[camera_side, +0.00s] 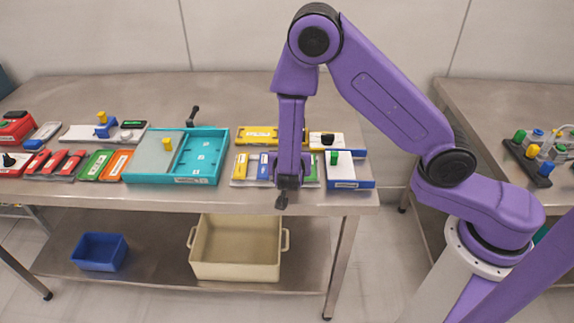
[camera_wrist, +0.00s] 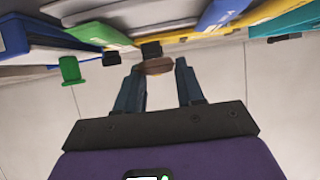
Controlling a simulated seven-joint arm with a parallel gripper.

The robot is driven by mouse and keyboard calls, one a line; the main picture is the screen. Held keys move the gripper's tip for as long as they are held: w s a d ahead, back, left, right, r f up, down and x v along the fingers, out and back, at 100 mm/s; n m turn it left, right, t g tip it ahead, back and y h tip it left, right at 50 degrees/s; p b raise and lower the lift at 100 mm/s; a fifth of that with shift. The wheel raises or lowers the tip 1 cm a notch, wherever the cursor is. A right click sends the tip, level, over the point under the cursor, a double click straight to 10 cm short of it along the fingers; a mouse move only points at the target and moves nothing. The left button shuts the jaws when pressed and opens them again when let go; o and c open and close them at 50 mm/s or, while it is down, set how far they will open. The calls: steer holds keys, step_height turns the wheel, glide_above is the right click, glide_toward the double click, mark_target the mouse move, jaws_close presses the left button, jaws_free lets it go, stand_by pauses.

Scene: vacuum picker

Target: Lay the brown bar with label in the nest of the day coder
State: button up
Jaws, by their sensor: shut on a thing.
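My gripper (camera_side: 283,190) is at the front edge of the bench, in front of the flat pieces at its right end. In the wrist view my gripper (camera_wrist: 160,66) is shut on the brown bar (camera_wrist: 156,67), which sits crosswise between the fingertips. Its label does not show. In the side view the bar cannot be made out clearly against the dark fingers. A pale plate (camera_side: 75,133) with a blue yellow-knobbed part, a dial and a small display lies at the left back; it may be the day coder. Its nest cannot be made out.
A teal tray (camera_side: 200,181) with a lever stands mid-bench. Red, green and orange pieces lie left of it. A white-and-blue box (camera_side: 341,172) with a green knob stands just right of my gripper. A beige bin (camera_side: 237,270) and blue bin (camera_side: 99,252) are on the lower shelf.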

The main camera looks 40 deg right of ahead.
steer(key=f, duration=0.1)
steer(key=w+f, duration=0.1)
steer(key=shift+f, duration=0.4)
steer(key=shift+a+f, duration=0.1)
steer(key=shift+f, duration=0.4)
steer(key=shift+f, duration=0.2)
steer(key=o, duration=1)
